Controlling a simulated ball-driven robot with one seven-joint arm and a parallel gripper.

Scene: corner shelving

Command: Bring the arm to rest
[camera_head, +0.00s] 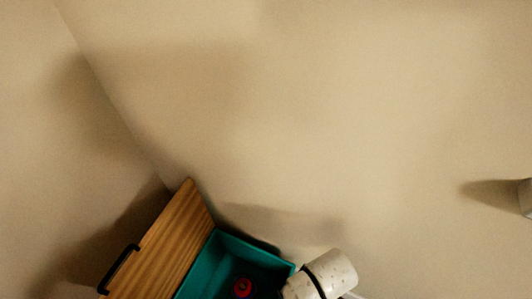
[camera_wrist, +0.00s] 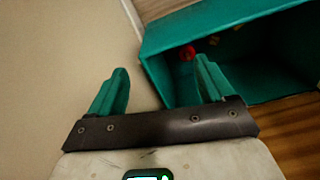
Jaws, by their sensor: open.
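In the head view my pale speckled arm (camera_head: 327,275) is at the bottom edge, at the box's right side, and the gripper's fingers cannot be made out there.
The teal box (camera_head: 202,270) has a wooden panel with a black handle (camera_head: 119,268) on its left. A small red object (camera_head: 242,287) lies inside; it also shows in the wrist view (camera_wrist: 188,53). Plain beige walls (camera_head: 330,110) fill the upper head view. A grey object (camera_head: 526,197) is at the right edge.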

